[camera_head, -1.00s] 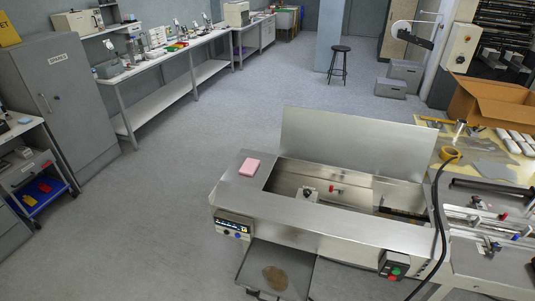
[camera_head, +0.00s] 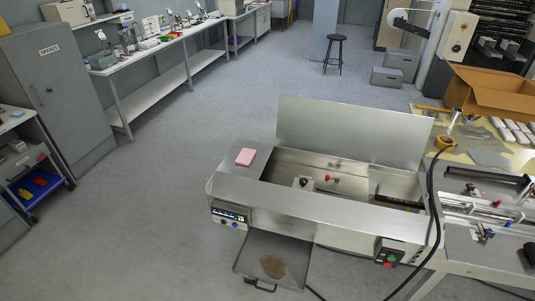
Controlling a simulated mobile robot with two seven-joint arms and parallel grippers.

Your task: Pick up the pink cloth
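The pink cloth (camera_head: 245,157) is a small, flat, folded pad. It lies on the left end of the steel top of the flow wrapper (camera_head: 300,208), left of the machine's open well. Nothing covers it. Neither of my grippers shows in the head view.
The wrapper's raised steel lid (camera_head: 350,135) stands behind the well. A pulled-out tray (camera_head: 290,249) with a brown patch juts from the front. A black cable (camera_head: 431,200) hangs at the right, by a table with a cardboard box (camera_head: 490,90). The floor left of the machine is clear.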

